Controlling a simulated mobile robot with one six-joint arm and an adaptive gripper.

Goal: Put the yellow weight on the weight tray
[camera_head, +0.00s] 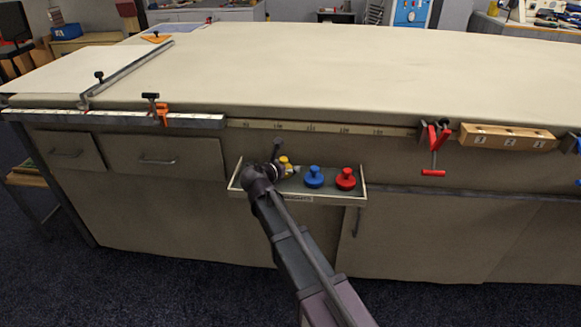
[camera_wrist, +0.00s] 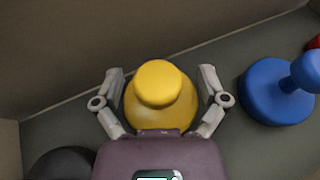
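The yellow weight (camera_head: 285,165) shows at the left part of the small weight tray (camera_head: 320,199), which is labelled on its front and sticks out from the table's front side. In the wrist view the yellow weight (camera_wrist: 160,98), with its round knob, is between the two fingers of my gripper (camera_wrist: 162,82). The fingers are spread, one on each side of it, close to its sides. I see no clear grip. In the head view my gripper (camera_head: 282,167) is at the tray, and my arm hides part of the weight and the tray's left side.
A blue weight (camera_head: 314,177) and a red weight (camera_head: 345,179) stand in the tray to the right. A dark rounded shape (camera_wrist: 62,164) is at the lower left of the wrist view. A red clamp (camera_head: 434,146) and numbered wooden block (camera_head: 508,137) are further right.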

